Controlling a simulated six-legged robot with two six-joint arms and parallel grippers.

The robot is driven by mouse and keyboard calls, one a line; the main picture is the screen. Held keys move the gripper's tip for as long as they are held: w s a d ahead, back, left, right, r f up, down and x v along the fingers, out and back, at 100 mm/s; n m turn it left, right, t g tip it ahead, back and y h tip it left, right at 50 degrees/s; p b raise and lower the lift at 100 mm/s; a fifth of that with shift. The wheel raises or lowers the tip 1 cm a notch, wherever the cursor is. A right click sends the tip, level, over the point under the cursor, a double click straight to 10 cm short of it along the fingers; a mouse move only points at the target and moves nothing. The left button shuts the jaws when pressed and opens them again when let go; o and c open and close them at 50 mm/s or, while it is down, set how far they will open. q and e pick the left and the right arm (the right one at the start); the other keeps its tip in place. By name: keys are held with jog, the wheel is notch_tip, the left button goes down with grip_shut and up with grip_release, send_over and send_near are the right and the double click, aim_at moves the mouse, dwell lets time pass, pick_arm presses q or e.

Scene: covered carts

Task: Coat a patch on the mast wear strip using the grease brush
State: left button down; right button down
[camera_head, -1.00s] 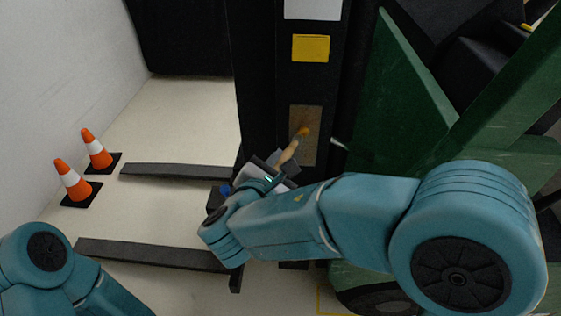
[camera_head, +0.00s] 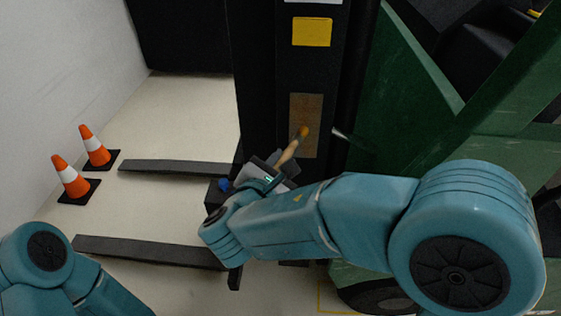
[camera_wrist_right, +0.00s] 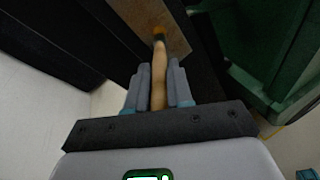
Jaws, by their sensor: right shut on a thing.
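The mast wear strip (camera_head: 306,112) is a brown upright panel on the dark mast, below a yellow label. My right gripper (camera_head: 281,165) is in front of the mast, shut on the wooden handle of the grease brush (camera_head: 290,152). In the right wrist view the brush (camera_wrist_right: 158,75) stands between the two fingers (camera_wrist_right: 158,88) and points away from the gripper. Its orange-yellow tip overlaps the wear strip (camera_wrist_right: 150,18); I cannot tell whether it touches. My left arm shows at the lower left, but its gripper is out of view.
Two dark forks (camera_head: 150,252) reach left from the mast near the floor. Two orange and white cones (camera_head: 70,178) stand by the left wall. A yellow label (camera_head: 312,32) is higher on the mast. Green truck bodywork (camera_head: 430,100) fills the right. Pale floor lies between.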

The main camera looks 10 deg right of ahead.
jog(key=shift+f, duration=0.15)
jog(key=shift+f+b, duration=1.5)
jog(key=shift+f+b, duration=1.45)
jog(key=shift+f, duration=0.1)
notch_tip(320, 180, down, 3)
jog(key=b, duration=0.3)
jog(key=shift+f, duration=0.15)
